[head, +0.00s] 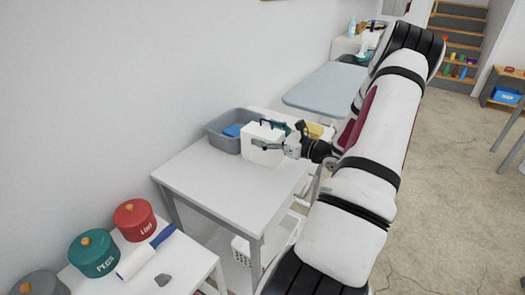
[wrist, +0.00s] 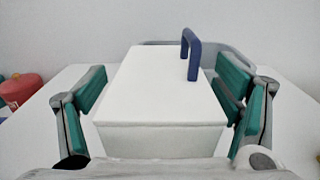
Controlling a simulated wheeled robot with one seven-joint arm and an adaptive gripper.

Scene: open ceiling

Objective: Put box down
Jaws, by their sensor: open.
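A white box (head: 262,146) with a dark blue handle on top stands on the white table (head: 205,182), in front of a grey tub. In the wrist view the box (wrist: 160,95) fills the middle, upright, with its blue handle (wrist: 190,52) at the back right of its top. My gripper (head: 271,137) is at the box from the right side. In the wrist view the green-padded fingers of my gripper (wrist: 165,100) stand on both sides of the box, open, with a visible gap at the left. The underside of the box is hidden.
A grey tub (head: 218,134) with a blue item inside is close behind the box. The left part of the white table is bare. An ironing board (head: 325,88) lies beyond.

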